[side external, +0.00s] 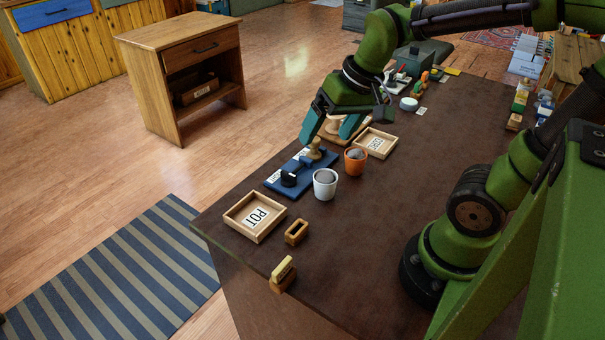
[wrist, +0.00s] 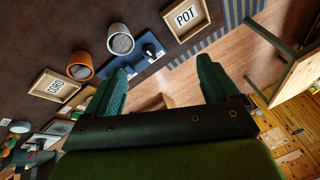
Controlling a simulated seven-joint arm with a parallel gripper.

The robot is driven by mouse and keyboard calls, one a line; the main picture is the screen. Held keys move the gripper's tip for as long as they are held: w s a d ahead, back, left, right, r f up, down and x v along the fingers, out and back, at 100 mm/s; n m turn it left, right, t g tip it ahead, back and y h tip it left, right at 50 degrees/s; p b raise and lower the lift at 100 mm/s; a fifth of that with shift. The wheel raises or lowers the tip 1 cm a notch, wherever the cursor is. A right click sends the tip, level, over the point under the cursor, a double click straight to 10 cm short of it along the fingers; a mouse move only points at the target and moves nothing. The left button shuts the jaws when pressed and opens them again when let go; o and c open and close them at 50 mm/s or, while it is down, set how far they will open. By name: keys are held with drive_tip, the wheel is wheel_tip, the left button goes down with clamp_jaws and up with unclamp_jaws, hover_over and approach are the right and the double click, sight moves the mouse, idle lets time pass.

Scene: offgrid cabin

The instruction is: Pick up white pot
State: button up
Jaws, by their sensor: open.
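The white pot (side external: 325,190) stands upright on the dark table, with a grey rounded fill showing at its top. It also shows in the wrist view (wrist: 120,41), at the upper left. My gripper (side external: 330,135) is open and empty above the table, behind the white pot in the side view and apart from it. In the wrist view the two teal fingers of my gripper (wrist: 162,80) are spread wide, and the white pot lies outside the gap, up and to the left.
An orange pot (side external: 356,162) stands close beside the white one. A blue mat (side external: 275,183) with small tools lies behind it. A tray labelled POT (side external: 237,225) is to the left, another lettered tray (side external: 391,145) to the right. The table front is mostly clear.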

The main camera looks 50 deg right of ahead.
sight(325, 179)
drive_tip(key=w+d+f+g+h, duration=0.1)
drive_tip(key=w+d+f+g, duration=0.35)
drive_tip(key=d, duration=0.25)
drive_tip(key=f, duration=1.6)
drive_tip(key=shift+s+a, duration=0.2)
drive_tip(key=shift+a, duration=0.1)
drive_tip(key=shift+r, duration=0.1)
drive_tip(key=shift+c, duration=0.5)
drive_tip(key=c, duration=1)
